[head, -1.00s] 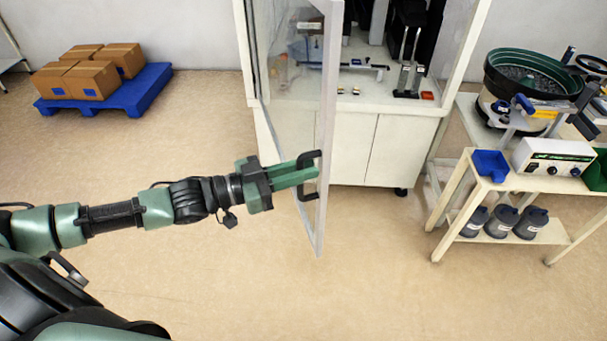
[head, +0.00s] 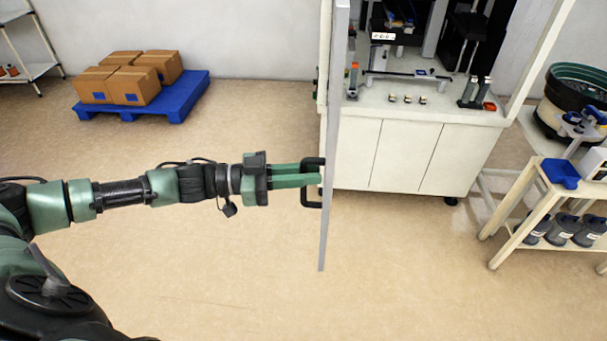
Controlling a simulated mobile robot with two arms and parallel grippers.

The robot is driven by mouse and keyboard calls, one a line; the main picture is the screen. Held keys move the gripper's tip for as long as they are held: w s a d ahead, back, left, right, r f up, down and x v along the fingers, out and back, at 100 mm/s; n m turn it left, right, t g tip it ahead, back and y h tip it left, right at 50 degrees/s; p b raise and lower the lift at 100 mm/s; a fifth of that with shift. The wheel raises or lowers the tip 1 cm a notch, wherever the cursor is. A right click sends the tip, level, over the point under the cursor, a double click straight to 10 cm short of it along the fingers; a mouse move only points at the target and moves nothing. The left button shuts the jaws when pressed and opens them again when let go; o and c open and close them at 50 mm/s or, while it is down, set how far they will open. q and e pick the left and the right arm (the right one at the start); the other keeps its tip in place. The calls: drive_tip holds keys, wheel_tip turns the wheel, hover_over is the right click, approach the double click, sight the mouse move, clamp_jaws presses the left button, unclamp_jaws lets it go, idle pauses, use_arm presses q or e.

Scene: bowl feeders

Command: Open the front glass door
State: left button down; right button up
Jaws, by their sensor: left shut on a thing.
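The glass door (head: 331,150) of the white cabinet (head: 405,155) stands swung out toward me and shows almost edge-on, as a thin grey frame. A black handle (head: 311,204) sits on its left face. My left gripper (head: 312,180) reaches in from the left, with its green fingers shut on the handle. The cabinet's front opening is uncovered to the right of the door. My right gripper is not in view.
Inside the cabinet, small parts (head: 407,99) and a fixture lie on the white deck. A cart (head: 540,215) with a blue bin (head: 561,172) and a bowl feeder (head: 575,100) stand at right. A blue pallet (head: 190,98) with boxes is back left. Floor in front is clear.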

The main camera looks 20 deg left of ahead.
use_arm(q)
drive_tip(key=shift+s+a, duration=0.15)
drive_tip(key=shift+a, duration=0.1)
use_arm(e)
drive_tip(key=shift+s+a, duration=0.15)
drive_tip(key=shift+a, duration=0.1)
use_arm(q)
drive_tip(key=shift+d, duration=0.1)
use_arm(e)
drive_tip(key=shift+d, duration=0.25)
use_arm(q)
drive_tip(key=c, duration=1.7)
unclamp_jaws()
